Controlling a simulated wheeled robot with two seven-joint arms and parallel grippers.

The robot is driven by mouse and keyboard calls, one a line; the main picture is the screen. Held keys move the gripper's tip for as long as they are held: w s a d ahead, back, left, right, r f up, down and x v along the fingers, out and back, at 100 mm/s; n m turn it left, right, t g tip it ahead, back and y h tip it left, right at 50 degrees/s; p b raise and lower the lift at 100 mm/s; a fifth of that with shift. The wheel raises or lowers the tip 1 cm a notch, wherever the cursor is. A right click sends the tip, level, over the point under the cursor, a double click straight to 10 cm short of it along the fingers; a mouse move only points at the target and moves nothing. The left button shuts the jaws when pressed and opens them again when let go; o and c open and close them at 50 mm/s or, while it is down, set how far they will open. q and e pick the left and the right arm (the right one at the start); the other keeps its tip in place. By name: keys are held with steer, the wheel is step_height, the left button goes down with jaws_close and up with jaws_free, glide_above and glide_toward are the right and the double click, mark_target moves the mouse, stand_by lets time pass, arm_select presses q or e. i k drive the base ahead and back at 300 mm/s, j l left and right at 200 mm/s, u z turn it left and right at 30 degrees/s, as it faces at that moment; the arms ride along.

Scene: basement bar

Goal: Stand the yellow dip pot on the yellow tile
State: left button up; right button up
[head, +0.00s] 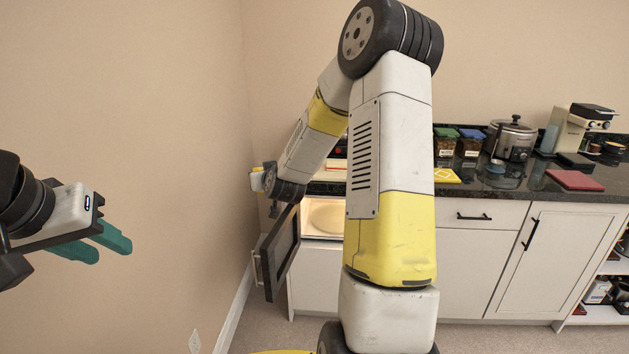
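The yellow tile (447,176) lies flat on the dark counter, just right of my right arm. I cannot make out the yellow dip pot; my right arm covers part of the counter. My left gripper (98,245) is at the far left, in front of the bare wall. Its teal fingers are apart with nothing between them. My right arm rises through the middle and bends down to the left. Its wrist end is beside the lit, open appliance (325,216) under the counter. The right fingers are hidden, so I cannot tell their state.
The appliance's dark door (277,256) stands open below my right wrist. On the counter (500,185) are lidded jars (470,143), a slow cooker (511,141), a coffee machine (578,130) and a red tile (574,180).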

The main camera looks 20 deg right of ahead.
mark_target(442, 174)
steer(key=l+z, duration=0.1)
steer(key=z, duration=1.15)
steer(key=i+l+z, duration=0.1)
steer(key=i+l, duration=0.15)
steer(key=i, duration=0.15)
steer(key=i+l, duration=0.2)
steer(key=i, duration=0.15)
steer(key=i+l+z, duration=0.15)
steer(key=i, duration=0.25)
steer(key=l, duration=0.1)
